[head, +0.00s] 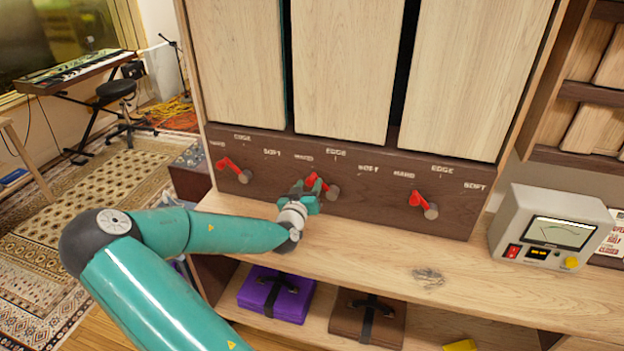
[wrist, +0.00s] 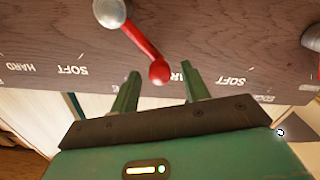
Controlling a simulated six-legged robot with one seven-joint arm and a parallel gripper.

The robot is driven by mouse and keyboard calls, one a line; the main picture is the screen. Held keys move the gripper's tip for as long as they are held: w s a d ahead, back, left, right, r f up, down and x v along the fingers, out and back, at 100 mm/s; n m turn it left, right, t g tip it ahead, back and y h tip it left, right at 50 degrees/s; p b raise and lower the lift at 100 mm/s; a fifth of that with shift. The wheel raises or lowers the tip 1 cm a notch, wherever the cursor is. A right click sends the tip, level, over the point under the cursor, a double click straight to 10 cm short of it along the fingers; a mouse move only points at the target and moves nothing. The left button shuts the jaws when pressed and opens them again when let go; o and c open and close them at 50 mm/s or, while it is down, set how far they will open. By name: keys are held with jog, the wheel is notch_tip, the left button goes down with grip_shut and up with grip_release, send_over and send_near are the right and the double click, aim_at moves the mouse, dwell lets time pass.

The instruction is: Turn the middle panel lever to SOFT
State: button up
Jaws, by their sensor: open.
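The middle lever (head: 318,181) is a red arm on a grey hub, on the dark wood strip below the middle panel (head: 340,70). It points up and left from its hub, toward the HARD label (head: 303,157). EDGE stands above and SOFT (head: 368,169) to the right. My gripper (head: 308,187) is at the lever's red end. In the wrist view the two green fingers (wrist: 161,87) are apart, with the lever's round red tip (wrist: 159,71) between their ends. No finger clearly touches it.
Similar red levers sit at left (head: 230,168) and right (head: 424,204). The wooden shelf (head: 370,250) below holds a small coil of wire (head: 428,277). A grey meter box (head: 548,228) stands at right. A purple case (head: 276,293) and a brown case (head: 366,318) lie underneath.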

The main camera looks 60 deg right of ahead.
jog(key=d, duration=0.4)
jog(key=shift+w, duration=0.3)
grip_shut()
